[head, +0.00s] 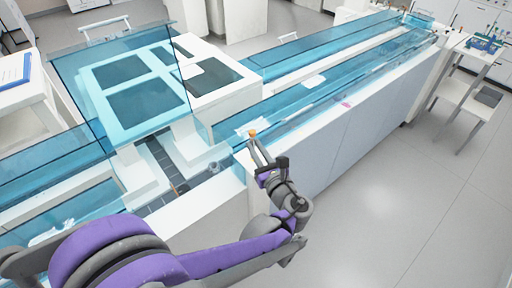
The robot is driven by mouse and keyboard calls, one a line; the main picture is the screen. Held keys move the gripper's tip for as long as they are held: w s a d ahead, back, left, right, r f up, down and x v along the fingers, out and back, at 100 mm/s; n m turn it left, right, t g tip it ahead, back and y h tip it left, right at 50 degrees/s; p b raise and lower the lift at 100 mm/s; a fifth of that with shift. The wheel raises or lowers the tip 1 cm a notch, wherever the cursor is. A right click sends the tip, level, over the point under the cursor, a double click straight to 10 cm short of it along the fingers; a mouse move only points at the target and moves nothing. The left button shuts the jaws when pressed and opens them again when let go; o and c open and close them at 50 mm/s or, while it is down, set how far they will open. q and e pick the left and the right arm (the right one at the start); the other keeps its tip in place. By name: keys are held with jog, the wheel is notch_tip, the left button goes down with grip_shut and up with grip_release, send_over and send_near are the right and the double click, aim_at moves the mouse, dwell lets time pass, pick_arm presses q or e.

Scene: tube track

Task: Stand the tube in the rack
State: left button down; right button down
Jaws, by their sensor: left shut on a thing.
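My left gripper (254,142) is over the near edge of the long track bench, at the middle of the head view. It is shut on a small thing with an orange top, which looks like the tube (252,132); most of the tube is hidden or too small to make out. A blue rack (484,45) stands on a white side table at the far right, well away from the gripper. Its slots are too small to tell apart. My right gripper is not in view.
The long white track bench (345,135) has clear blue covers (370,72) and runs to the upper right. A tall clear panel (120,85) stands at the left. The white side table (464,98) has a lower shelf. The grey floor (400,210) at right is free.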

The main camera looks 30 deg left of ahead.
pick_arm(q)
jog(key=c, duration=0.8)
grip_release()
jog(key=shift+o, duration=0.2)
jog(key=v, duration=1)
jog(key=shift+s+d, duration=0.2)
jog(key=shift+d, duration=0.15)
